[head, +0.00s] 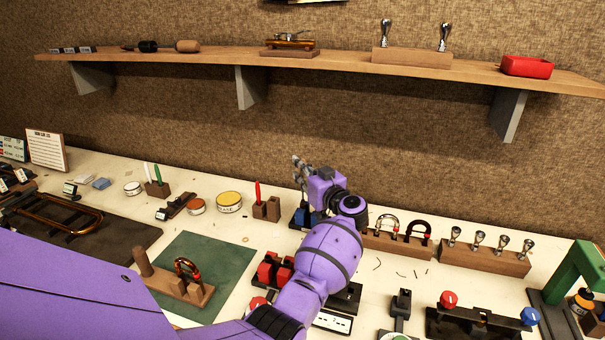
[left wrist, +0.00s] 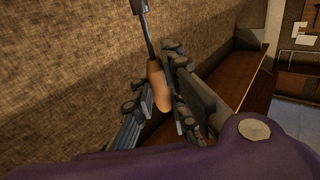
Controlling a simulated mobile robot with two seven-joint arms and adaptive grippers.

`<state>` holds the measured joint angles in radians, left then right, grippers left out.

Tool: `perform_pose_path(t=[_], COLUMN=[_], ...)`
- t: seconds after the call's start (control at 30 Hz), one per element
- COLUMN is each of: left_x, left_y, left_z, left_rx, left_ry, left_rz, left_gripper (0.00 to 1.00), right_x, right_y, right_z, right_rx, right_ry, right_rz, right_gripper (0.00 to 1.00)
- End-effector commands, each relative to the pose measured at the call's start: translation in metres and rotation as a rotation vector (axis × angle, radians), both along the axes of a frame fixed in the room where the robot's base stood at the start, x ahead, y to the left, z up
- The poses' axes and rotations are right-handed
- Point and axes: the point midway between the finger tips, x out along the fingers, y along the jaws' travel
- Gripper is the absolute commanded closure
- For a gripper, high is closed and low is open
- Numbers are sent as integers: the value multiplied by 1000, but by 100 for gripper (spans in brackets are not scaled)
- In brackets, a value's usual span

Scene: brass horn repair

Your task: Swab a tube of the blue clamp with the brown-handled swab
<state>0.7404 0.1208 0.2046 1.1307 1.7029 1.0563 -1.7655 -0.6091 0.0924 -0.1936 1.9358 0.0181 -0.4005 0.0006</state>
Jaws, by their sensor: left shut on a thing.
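My left gripper (head: 299,170) is raised above the back of the bench. In the left wrist view its fingers (left wrist: 160,95) are shut on the brown-handled swab. The swab's brown handle (left wrist: 157,85) lies between the fingers, and its dark shaft (left wrist: 148,35) runs out of the picture at the top. A blue block that looks like the blue clamp (head: 303,217) stands on the bench below my left gripper, partly hidden by my wrist. I cannot make out a tube in it. My right gripper is not in view.
A red clamp (head: 270,272) stands nearer, beside my forearm. A green mat (head: 222,251) with a wooden stand (head: 190,291) lies to the left. A block with a red swab (head: 266,207) is just left of the blue clamp. A wall shelf (head: 340,61) runs above.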

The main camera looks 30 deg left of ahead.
Motion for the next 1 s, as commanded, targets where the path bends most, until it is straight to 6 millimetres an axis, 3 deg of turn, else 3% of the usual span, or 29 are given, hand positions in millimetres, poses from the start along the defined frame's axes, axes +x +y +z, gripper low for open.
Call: perform_pose_path(t=[0.37, 1.0], left_x=[0, 0], left_y=[0, 0], left_z=[4, 46], left_rx=[-1, 0], left_ry=[-2, -1], left_rz=[0, -1], left_gripper=[100, 100], right_x=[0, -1], right_y=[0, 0], right_z=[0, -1], right_rx=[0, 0], right_ry=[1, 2], right_rz=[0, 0], right_gripper=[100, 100])
